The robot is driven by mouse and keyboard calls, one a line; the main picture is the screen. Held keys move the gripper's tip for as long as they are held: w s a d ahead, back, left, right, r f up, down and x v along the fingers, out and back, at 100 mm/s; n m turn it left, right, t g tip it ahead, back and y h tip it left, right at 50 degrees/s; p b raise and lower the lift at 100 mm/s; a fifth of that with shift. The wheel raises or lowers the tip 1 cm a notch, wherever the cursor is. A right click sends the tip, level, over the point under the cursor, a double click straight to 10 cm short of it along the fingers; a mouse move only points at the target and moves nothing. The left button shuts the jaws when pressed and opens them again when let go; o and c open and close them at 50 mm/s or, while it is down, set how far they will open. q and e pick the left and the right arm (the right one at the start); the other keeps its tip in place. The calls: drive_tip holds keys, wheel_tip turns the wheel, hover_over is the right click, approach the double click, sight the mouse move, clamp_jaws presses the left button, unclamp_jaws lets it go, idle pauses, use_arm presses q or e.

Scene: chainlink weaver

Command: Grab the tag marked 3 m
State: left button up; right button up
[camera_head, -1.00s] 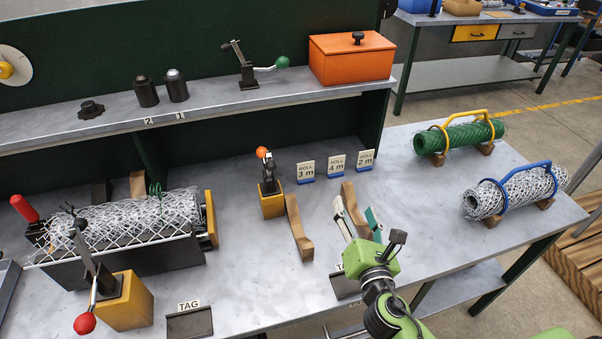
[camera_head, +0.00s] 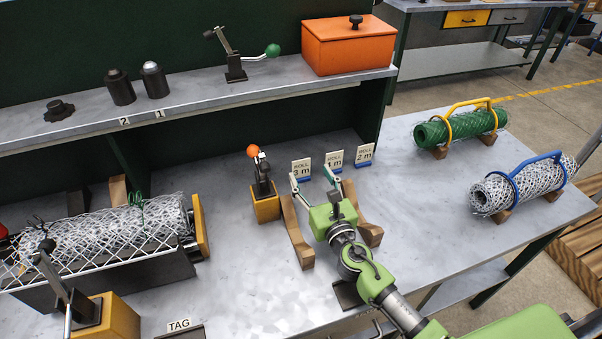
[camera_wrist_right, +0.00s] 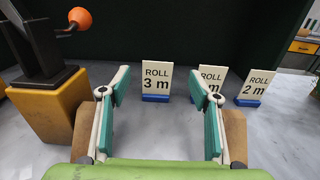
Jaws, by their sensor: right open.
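The tag marked 3 m (camera_head: 301,167) is a small white card in a blue foot, standing upright on the bench below the shelf. In the right wrist view this tag (camera_wrist_right: 157,80) is ahead, between the fingers. My right gripper (camera_head: 312,180) is open and empty, just in front of the tags and apart from them. Its teal-padded fingers (camera_wrist_right: 162,95) also show in the right wrist view. The middle tag (camera_head: 333,160) and the 2 m tag (camera_head: 364,155) stand to the right; a finger partly covers the middle one in the wrist view. My left gripper is out of view.
A yellow block with an orange-knobbed clamp (camera_head: 265,200) stands left of the gripper. Curved brown supports (camera_head: 297,235) lie below it. A green mesh roll (camera_head: 460,127) and a grey mesh roll (camera_head: 520,187) lie at right. The shelf (camera_head: 230,98) runs behind.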

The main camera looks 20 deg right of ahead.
sight(302, 161)
drive_tip(key=w, duration=0.5)
drive_tip(key=shift+a+f, duration=0.25)
drive_tip(key=shift+a, duration=0.05)
drive_tip(key=shift+c, duration=0.4)
drive_tip(key=c, duration=0.9)
